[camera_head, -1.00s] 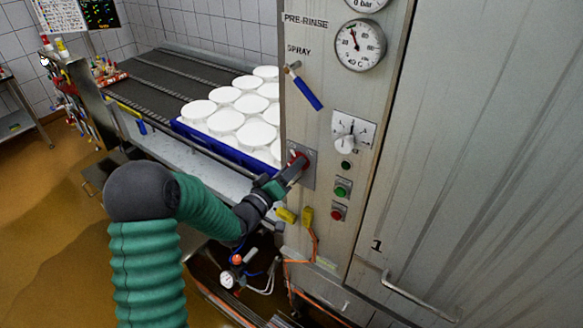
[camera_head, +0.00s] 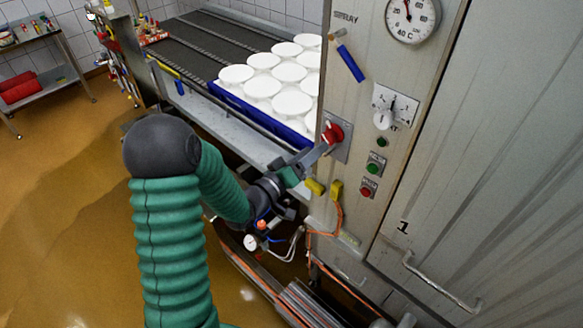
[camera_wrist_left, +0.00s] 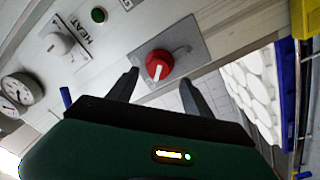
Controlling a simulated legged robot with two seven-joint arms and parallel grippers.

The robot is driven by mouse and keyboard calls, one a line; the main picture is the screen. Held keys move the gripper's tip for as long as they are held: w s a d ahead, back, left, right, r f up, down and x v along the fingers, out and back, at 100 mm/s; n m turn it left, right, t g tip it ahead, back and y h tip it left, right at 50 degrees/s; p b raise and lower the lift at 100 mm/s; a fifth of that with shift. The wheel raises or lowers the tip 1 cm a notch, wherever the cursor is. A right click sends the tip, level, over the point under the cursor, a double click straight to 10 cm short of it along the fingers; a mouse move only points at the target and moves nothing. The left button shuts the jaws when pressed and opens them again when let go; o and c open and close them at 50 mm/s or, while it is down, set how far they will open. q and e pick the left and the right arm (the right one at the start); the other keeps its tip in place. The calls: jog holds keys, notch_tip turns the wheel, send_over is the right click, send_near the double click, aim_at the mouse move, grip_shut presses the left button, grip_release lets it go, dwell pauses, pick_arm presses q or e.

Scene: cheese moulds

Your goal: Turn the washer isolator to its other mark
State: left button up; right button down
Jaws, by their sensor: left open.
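The washer isolator is a red rotary knob (camera_head: 332,133) on a grey plate on the washer's steel front. In the left wrist view the red knob (camera_wrist_left: 159,65) shows a white pointer line, with its plate (camera_wrist_left: 185,45) around it. My left gripper (camera_head: 318,152) is just left of and below the knob in the head view. In the left wrist view its two fingers (camera_wrist_left: 158,86) are spread, with the knob beyond and between their tips, apart from them. Nothing is held. My right gripper is not in view.
A white selector knob (camera_head: 383,118), a green button (camera_head: 373,168) and a red button (camera_head: 369,187) sit right of the isolator. A blue-handled lever (camera_head: 350,62) is above. A blue tray (camera_head: 262,123) of white moulds stands left on the conveyor. Yellow connectors (camera_head: 315,187) are below.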

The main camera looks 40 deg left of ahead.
pick_arm(q)
jog(key=s+a+p, duration=0.1)
jog(key=s+p, duration=0.4)
jog(key=s, duration=0.4)
jog(key=shift+s+a+f, duration=0.3)
jog(key=shift+s+f, duration=0.05)
jog(key=shift+f, duration=0.05)
